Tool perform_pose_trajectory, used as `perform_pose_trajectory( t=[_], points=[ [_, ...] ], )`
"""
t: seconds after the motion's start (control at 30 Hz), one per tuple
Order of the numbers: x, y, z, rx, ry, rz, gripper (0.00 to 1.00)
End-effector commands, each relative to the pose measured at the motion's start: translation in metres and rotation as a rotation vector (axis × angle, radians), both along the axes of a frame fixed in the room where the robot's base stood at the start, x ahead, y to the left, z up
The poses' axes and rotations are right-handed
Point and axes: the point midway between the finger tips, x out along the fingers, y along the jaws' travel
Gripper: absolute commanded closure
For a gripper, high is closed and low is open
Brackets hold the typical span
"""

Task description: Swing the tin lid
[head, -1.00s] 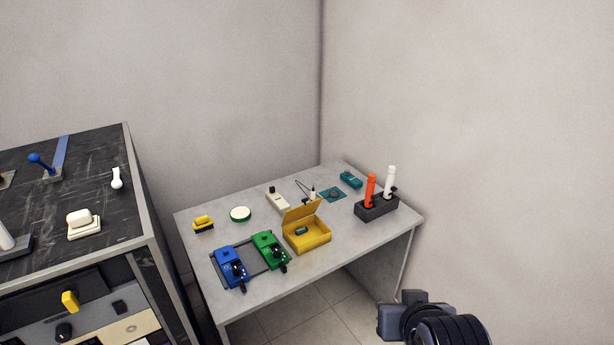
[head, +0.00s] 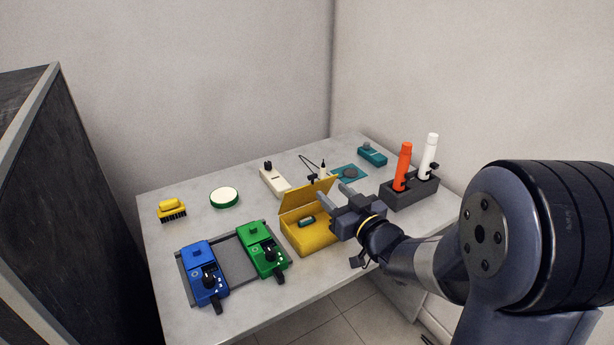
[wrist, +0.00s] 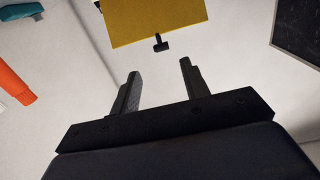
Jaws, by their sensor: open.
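The yellow tin (head: 311,241) stands near the front middle of the grey table. Its lid (head: 307,197) is hinged at the back and stands raised, leaning back, so the tin is open. A small teal object (head: 307,221) lies inside. My gripper (head: 333,192) is open and empty above the right side of the tin, its fingers pointing toward the lid. In the wrist view a flat yellow panel, likely the lid (wrist: 150,20), is ahead of the open fingers (wrist: 157,78), apart from them. My gripper hides the tin's right part.
Blue (head: 203,270) and green (head: 262,249) devices sit left of the tin. A dark holder (head: 408,194) with orange (head: 403,167) and white (head: 430,156) cylinders stands right. A yellow brush (head: 171,210), round green-rimmed disc (head: 224,197) and cream device (head: 273,179) lie behind.

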Motion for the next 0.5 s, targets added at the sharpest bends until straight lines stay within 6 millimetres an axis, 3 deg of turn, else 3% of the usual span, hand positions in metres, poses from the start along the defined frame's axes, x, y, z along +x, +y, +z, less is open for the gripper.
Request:
perform_pose_trajectory(
  t=[0.27, 0.5],
  points=[
    [0.017, 0.015, -0.003, 0.012, -0.012, 0.025, 0.56],
    [0.055, 0.041, -0.004, 0.012, -0.011, 0.023, 0.56]
  ],
)
